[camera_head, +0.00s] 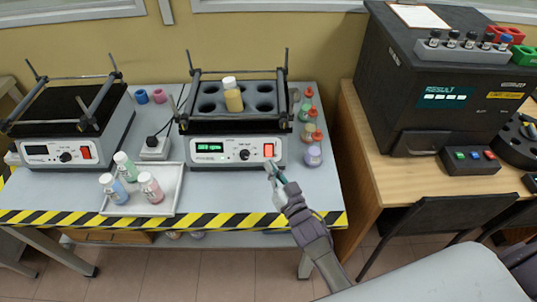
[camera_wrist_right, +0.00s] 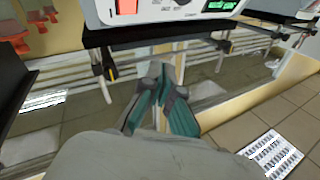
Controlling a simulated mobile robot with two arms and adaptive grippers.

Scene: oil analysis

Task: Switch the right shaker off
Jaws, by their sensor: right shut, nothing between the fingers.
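The right shaker (camera_head: 232,148) stands on the grey table in the head view. Its green display (camera_head: 210,147) is lit, and its red switch (camera_head: 268,150) is at the right end of the front panel. A bottle with amber liquid (camera_head: 233,97) stands in its rack. My right gripper (camera_head: 272,168) is shut and empty, just below and in front of the red switch; I cannot tell whether it touches the panel. In the right wrist view the shaker's front panel (camera_wrist_right: 165,10) is at the top, with the red switch (camera_wrist_right: 127,6), beyond the shut fingertips (camera_wrist_right: 160,72). My left gripper is not in view.
The left shaker (camera_head: 65,150) has a dark display. A white tray (camera_head: 172,178) with several capped bottles sits in front, left of my right gripper. Several small bottles (camera_head: 313,155) stand right of the right shaker. A black analyser (camera_head: 430,80) stands on the wooden table at right.

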